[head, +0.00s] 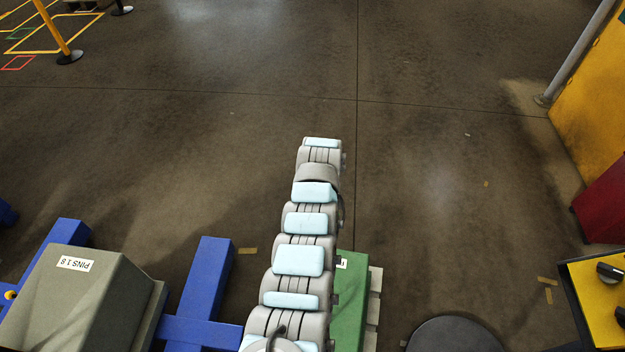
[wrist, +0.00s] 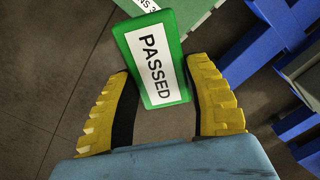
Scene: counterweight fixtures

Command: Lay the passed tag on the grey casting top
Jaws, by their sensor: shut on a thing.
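The passed tag (wrist: 155,62) is a green plate with a white panel reading PASSED, in the wrist view. My gripper (wrist: 159,75) has its yellow ribbed fingers on either side of the tag and is shut on it. The tag is slightly tilted in the picture. The grey casting (head: 85,295) is at the lower left of the head view, with a flat top and a white label. My own arm hides the gripper and tag in the head view.
A blue frame (head: 208,275) stands around the grey casting. A green block (head: 350,305) stands right of it, partly behind my arm; its labelled green surface (wrist: 188,18) also shows in the wrist view. A yellow-topped stand (head: 600,305) is at the right.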

